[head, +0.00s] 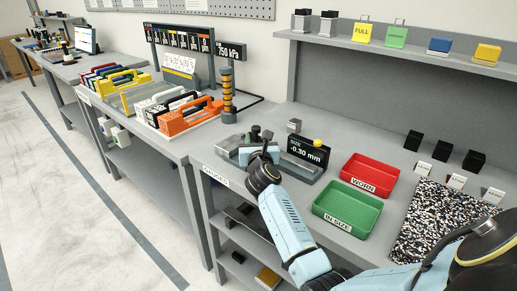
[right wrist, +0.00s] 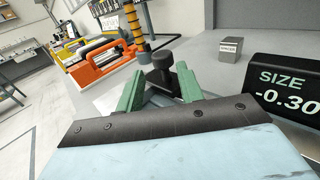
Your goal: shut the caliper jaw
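The caliper (head: 232,155) is a low grey device at the front of the bench, with dark upright parts and a black knob (right wrist: 162,62). The size display (head: 308,152) beside it reads -0.30 mm; it also shows in the right wrist view (right wrist: 288,92). My right gripper (head: 262,150) is over the caliper. In the right wrist view its two green fingers (right wrist: 159,75) stand apart, with the knob between or just beyond their tips. I cannot tell whether they touch it. My gripper and arm hide part of the caliper. My left gripper is not in view.
A red WORN tray (head: 370,176) and a green IN SIZE tray (head: 347,207) stand right of the caliper. A small grey block (head: 294,126) stands behind it. A speckled mat (head: 440,220) lies at right. An orange fixture (head: 190,118) and striped post (head: 228,95) stand at left.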

